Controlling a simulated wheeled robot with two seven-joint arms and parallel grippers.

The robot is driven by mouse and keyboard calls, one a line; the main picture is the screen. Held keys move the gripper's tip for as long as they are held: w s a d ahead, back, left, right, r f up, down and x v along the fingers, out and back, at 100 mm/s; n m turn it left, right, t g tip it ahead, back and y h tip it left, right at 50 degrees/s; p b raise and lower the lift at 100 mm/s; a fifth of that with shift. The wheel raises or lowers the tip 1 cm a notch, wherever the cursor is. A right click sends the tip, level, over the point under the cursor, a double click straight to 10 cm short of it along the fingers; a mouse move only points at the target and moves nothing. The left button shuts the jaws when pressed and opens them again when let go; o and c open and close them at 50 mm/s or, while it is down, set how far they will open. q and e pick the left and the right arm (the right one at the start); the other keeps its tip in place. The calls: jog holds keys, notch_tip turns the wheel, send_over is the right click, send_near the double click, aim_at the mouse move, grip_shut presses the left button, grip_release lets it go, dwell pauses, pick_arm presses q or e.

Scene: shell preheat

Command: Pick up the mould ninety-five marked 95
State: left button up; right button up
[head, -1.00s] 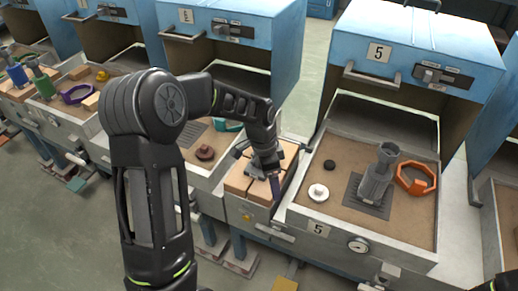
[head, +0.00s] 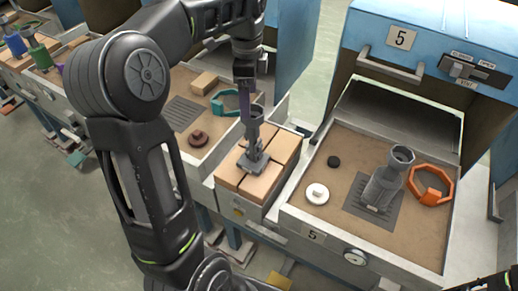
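A small grey metal mould (head: 255,142) with a round, cup-like neck and a flat foot shows over the light brown blocks in the middle. I cannot read any 95 on it. My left gripper (head: 245,104) points down right at its neck; a dark finger shows behind or beside the neck. I cannot tell whether it touches or grips the mould.
The left neighbouring tray holds a teal ring (head: 222,106), a brown knob (head: 198,138) and a block. Blue cabinets stand behind.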

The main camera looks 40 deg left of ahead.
aim_at(252, 109)
pick_arm(q)
jog(key=f+b, duration=0.1)
jog(key=w+f, duration=0.1)
jog(key=shift+f+b, duration=0.35)
pick_arm(e)
jog(key=shift+w+a+f, duration=0.1)
jog(key=shift+w+f, duration=0.2)
jog(key=shift+f, duration=0.3)
jog(key=shift+w+f, duration=0.3)
jog(key=shift+f, duration=0.25)
pick_arm(q)
jog(key=shift+f, duration=1.25)
jog(key=shift+w+f+p, duration=0.15)
jog(key=shift+f+p, duration=0.45)
jog(key=shift+f, duration=2)
jog(key=shift+d, duration=0.1)
pick_arm(e)
jog(key=shift+r, duration=0.5)
